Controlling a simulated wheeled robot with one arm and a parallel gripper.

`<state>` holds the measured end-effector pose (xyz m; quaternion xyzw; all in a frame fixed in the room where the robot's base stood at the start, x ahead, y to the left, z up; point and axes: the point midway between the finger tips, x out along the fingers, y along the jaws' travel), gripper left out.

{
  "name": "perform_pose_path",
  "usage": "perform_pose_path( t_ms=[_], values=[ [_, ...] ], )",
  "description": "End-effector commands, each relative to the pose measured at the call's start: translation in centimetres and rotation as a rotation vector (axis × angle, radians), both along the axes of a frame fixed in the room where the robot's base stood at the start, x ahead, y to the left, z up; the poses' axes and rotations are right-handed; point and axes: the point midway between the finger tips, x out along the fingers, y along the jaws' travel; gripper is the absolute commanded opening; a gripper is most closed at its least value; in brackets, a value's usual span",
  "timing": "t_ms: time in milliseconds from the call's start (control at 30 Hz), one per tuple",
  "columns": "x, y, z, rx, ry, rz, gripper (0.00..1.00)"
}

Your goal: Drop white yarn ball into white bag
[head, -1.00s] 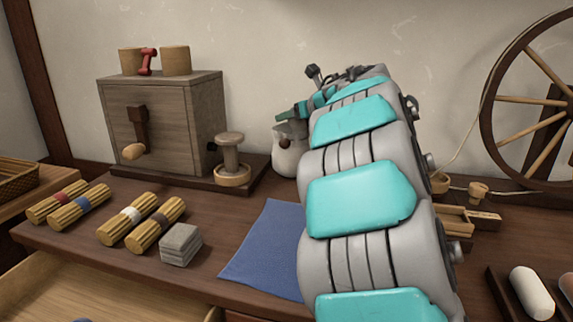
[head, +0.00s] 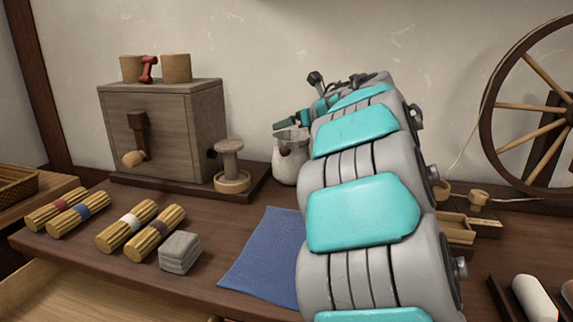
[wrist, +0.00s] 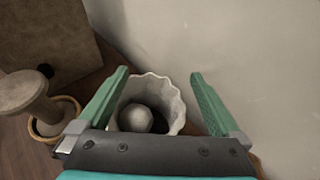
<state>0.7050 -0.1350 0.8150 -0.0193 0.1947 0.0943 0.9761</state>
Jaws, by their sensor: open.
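The white bag (head: 286,165) stands on the table near the wall, right of the wooden box. In the wrist view I look into its wavy-rimmed mouth (wrist: 174,98). A pale round ball (wrist: 135,118), which looks like the white yarn ball, lies inside the bag, below the rim. My gripper (wrist: 160,73) is open and empty, its green fingers on either side of the bag's mouth. In the head view my gripper (head: 290,124) is just above the bag. My bars across the bottom of the wrist view hide the near part of the bag.
A wooden box (head: 165,130) with a crank and a spool post (head: 231,165) stand left of the bag. Yarn bundles (head: 125,227), a grey folded stack (head: 180,253) and a blue cloth (head: 263,258) lie in front. A spinning wheel (head: 488,110) stands right. The wall is close behind.

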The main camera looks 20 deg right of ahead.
Motion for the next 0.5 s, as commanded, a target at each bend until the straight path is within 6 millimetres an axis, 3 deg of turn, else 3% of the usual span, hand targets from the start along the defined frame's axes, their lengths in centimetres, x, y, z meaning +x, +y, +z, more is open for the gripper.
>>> perform_pose_path(
  t_ms=[300,500],
  values=[
    [-4.4,-0.9,1.9,0.000,-0.001,-0.003,1.00],
    [-6.0,-1.2,2.5,0.001,0.000,-0.003,1.00]
  ],
)
